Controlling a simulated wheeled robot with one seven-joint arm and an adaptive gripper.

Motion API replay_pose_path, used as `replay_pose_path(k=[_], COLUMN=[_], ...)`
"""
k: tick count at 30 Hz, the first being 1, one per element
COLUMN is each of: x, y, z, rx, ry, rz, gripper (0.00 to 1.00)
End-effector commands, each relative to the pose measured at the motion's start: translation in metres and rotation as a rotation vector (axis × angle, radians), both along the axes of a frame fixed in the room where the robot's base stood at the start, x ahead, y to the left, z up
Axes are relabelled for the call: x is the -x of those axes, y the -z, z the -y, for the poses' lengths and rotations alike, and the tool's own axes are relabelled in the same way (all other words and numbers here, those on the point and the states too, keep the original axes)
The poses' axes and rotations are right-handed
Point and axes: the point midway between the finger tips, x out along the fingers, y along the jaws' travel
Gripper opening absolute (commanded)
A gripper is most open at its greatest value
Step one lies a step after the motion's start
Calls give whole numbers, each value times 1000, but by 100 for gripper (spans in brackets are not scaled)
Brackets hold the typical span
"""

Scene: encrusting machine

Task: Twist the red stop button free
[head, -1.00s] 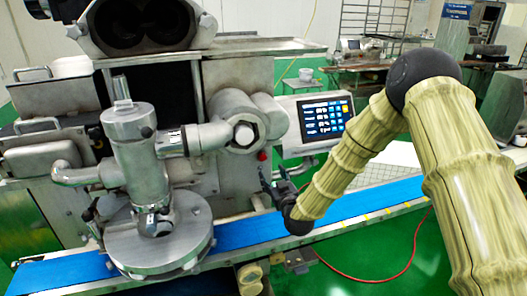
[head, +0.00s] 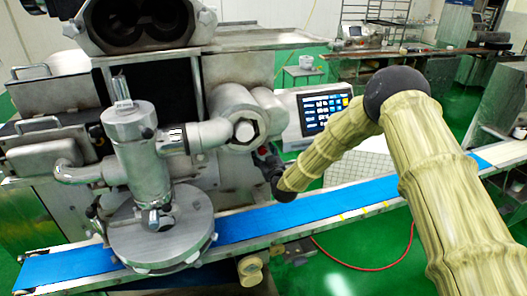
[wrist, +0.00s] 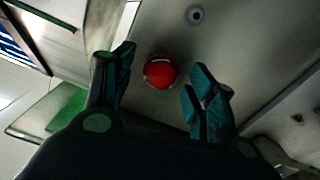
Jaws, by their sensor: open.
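The red stop button (wrist: 160,71) is a round red knob on the machine's grey metal panel. In the wrist view it sits between and just beyond the fingertips of my gripper (wrist: 158,78). The fingers are open, one on each side, and no contact with the button shows. In the head view my gripper (head: 266,160) is small and dark at the machine's side, below the big hex-nut fitting. A bit of the red button (head: 263,150) shows there, mostly hidden by the gripper.
A touch-screen panel (head: 326,112) stands right of the button. The blue conveyor belt (head: 300,213) runs below my arm. A small round fixture (wrist: 194,15) is on the same panel.

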Motion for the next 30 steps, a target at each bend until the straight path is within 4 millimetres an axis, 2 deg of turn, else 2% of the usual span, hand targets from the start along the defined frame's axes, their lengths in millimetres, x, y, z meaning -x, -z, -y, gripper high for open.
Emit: replay_pose_path(k=[11, 14, 19, 30], x=[-4, -4, -4, -5], y=[1, 1, 1, 3], z=[-2, -2, -2, -1], rx=[0, 0, 0, -44], ry=[0, 0, 0, 1], rz=[-1, 0, 0, -13], gripper=[56, 42, 11, 10])
